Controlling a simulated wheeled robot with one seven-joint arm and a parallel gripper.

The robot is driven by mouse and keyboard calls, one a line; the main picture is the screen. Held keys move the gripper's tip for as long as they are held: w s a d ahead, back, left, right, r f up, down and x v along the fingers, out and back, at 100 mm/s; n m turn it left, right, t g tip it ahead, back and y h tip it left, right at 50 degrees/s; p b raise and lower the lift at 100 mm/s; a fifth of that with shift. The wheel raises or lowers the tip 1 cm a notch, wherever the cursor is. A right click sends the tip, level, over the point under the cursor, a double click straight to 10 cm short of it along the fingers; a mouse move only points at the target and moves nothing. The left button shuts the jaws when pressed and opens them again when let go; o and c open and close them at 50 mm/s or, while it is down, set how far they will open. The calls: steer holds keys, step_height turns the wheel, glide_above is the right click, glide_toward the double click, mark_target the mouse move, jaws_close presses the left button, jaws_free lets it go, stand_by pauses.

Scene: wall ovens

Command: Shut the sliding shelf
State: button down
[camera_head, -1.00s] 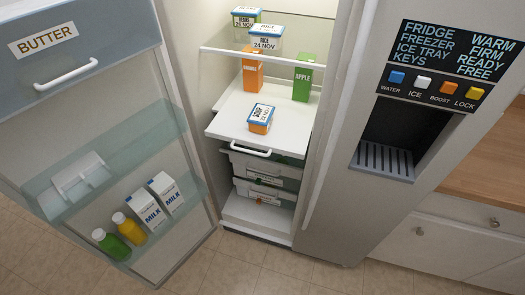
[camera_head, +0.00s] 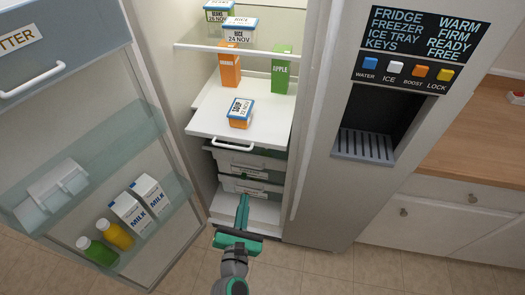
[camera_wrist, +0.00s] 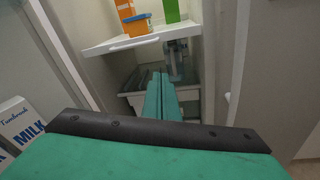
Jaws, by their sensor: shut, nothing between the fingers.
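The white sliding shelf (camera_head: 207,120) sticks out of the open fridge, its front handle (camera_head: 232,145) facing me. A soup tub (camera_head: 240,113) stands on it near the front, with an orange carton (camera_head: 229,67) and a green apple carton (camera_head: 281,70) farther back. My green gripper (camera_head: 242,203) is shut and empty, low in front of the fridge opening and below the shelf. In the wrist view, the fingers (camera_wrist: 161,85) point into the fridge, under the shelf's front edge (camera_wrist: 126,42). They look apart from the shelf.
The open fridge door (camera_head: 75,160) at left holds milk cartons (camera_head: 131,214) and bottles. Drawers (camera_head: 250,163) sit below the shelf. A glass shelf (camera_head: 255,49) with tubs is above. The freezer door with dispenser (camera_head: 366,144) bounds the right.

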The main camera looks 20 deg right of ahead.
mark_target(263, 143)
steer(key=w+d+r+n, duration=0.1)
steer(key=w+d, duration=0.2)
steer(key=w, duration=0.1)
steer(key=w+d+r+h, duration=0.1)
steer(key=w+d, duration=0.3)
steer(key=w, duration=0.1)
steer(key=w+d+r+n+h, duration=0.1)
steer(key=w+d+r, duration=0.1)
steer(key=w+d, duration=0.2)
steer(key=shift+w+d+n, duration=0.15)
steer(key=shift+w+n, duration=0.15)
steer(key=shift+w, duration=0.45)
